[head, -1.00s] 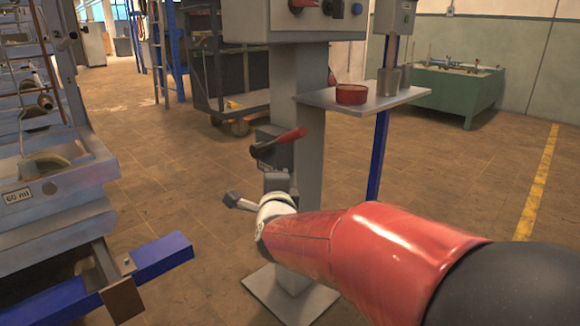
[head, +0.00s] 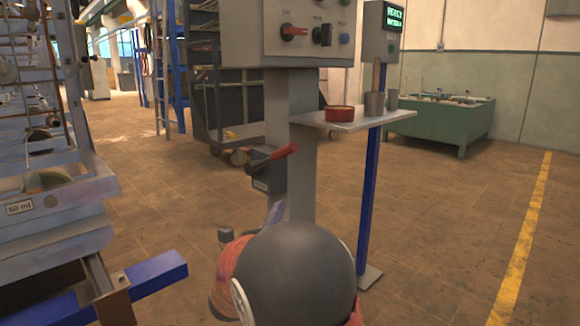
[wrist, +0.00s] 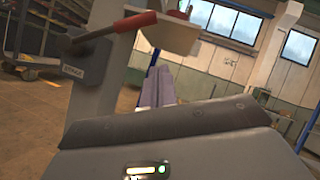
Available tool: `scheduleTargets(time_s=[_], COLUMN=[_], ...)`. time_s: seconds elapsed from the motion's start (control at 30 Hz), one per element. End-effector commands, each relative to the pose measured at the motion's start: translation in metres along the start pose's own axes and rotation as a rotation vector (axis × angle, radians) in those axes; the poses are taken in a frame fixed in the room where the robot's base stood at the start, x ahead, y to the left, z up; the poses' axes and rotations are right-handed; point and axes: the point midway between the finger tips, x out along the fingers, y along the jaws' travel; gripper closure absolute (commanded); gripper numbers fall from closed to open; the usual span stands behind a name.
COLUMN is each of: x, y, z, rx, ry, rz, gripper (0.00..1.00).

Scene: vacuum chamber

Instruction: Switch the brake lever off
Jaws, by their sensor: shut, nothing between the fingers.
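The brake lever (head: 284,152) has a red grip on a dark arm. It sticks out to the right and slightly up from a small grey box (head: 263,185) on the side of the grey pedestal. In the wrist view the lever (wrist: 120,25) is at the upper left, above the box with its label. My gripper (wrist: 158,75) shows in the wrist view as two grey-purple fingers close together, with nothing between them. They are below and right of the lever, apart from it. In the head view my arm hides most of the gripper.
A control panel (head: 304,30) with a red knob tops the pedestal (head: 301,150). A small shelf (head: 345,118) to the right carries a red bowl (head: 339,113) and grey cups. A blue beam (head: 155,274) juts in at lower left.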

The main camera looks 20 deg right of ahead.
Motion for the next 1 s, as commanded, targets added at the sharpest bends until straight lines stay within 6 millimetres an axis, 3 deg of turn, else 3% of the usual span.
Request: scheduleTargets(time_s=[0.27, 0.7, 1.0], x=[0.018, 0.107, 0.128], y=[-0.001, -0.001, 0.000], z=[0.001, 0.006, 0.027], rx=[-0.001, 0.001, -0.001], ry=[0.001, -0.002, 0.000], rz=[-0.002, 0.000, 0.001], gripper=[1.00, 1.00, 1.00])
